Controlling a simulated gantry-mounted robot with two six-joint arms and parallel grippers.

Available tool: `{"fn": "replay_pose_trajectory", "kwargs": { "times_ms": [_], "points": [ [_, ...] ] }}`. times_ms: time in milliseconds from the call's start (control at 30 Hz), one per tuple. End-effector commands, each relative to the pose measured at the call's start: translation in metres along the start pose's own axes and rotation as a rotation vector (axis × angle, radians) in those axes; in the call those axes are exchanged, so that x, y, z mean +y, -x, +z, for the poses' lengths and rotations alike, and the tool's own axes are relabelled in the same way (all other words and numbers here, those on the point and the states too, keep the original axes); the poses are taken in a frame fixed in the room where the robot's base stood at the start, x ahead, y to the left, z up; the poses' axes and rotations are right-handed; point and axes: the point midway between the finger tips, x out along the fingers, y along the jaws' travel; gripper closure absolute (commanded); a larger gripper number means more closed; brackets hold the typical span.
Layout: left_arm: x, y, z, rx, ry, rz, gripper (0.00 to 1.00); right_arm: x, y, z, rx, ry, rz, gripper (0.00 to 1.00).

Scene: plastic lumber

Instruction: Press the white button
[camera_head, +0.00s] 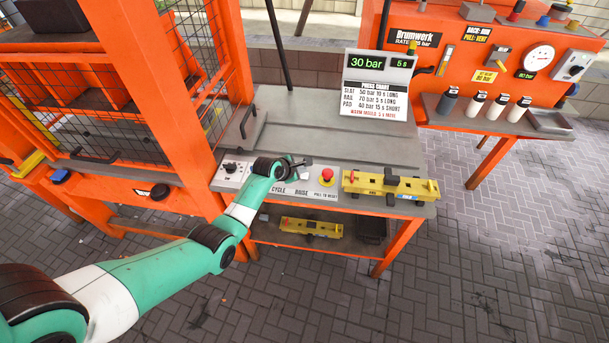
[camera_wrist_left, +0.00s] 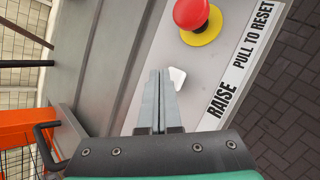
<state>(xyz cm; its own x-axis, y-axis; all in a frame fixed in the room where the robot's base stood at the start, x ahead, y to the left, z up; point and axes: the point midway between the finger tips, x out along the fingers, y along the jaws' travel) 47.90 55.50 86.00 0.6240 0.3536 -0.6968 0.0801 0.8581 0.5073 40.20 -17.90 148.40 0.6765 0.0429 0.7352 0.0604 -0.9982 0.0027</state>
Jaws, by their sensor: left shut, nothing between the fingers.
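The white button (camera_wrist_left: 178,76) is on the light control panel beside the RAISE label in the left wrist view, partly hidden by my fingers. My left gripper (camera_head: 303,161) is shut and empty over the front panel in the head view. In the left wrist view, the closed fingertips of my left gripper (camera_wrist_left: 160,72) appear right beside the white button. I cannot tell whether they touch it. My right gripper is not in view.
A red mushroom button (camera_head: 327,174) on a yellow ring sits just right of my left gripper. A yellow bar fixture (camera_head: 390,186) lies further right on the bench. A sign with a display (camera_head: 378,84) stands behind. An orange caged frame (camera_head: 170,90) rises on the left.

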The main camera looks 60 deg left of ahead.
Motion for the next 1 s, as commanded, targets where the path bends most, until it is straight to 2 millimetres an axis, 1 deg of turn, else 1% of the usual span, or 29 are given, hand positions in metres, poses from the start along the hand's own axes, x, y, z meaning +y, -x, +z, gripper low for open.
{"fn": "replay_pose_trajectory", "kwargs": {
  "times_ms": [133, 1000],
  "points": [
    [-0.0032, -0.0044, -0.0031, 0.000, 0.000, 0.000, 1.00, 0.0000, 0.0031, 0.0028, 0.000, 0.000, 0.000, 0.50],
    [-0.0063, -0.0087, -0.0063, 0.000, 0.000, 0.000, 1.00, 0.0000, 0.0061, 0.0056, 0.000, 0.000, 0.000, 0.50]
  ]
}}
